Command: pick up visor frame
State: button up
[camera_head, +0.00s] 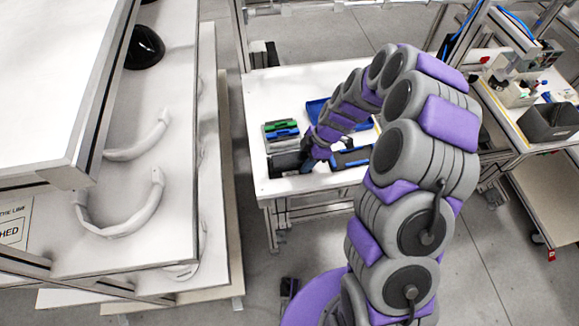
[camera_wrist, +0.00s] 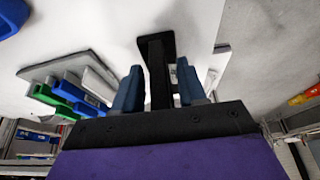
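Curved pale grey bands that look like visor frames lie on the white shelf at the left in the head view: one upper band (camera_head: 150,141), one larger U-shaped band (camera_head: 152,212), and part of another on a lower level (camera_head: 203,246). My gripper (camera_head: 297,160) is low over the white table, to the right of the shelves and apart from these bands. In the wrist view my gripper (camera_wrist: 158,84) has two blue fingers standing apart. A black upright piece with a flat end (camera_wrist: 157,55) shows between them; I cannot tell whether they touch it.
The white table (camera_head: 262,100) holds green, blue and grey parts (camera_head: 281,131) and a blue tray (camera_head: 318,110). A black helmet shell (camera_head: 146,46) sits on the shelf (camera_head: 175,90). A cart with a dark bin (camera_head: 550,122) stands at right.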

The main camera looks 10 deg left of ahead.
grip_shut()
jog(key=shift+r, duration=0.1)
dwell(0.3)
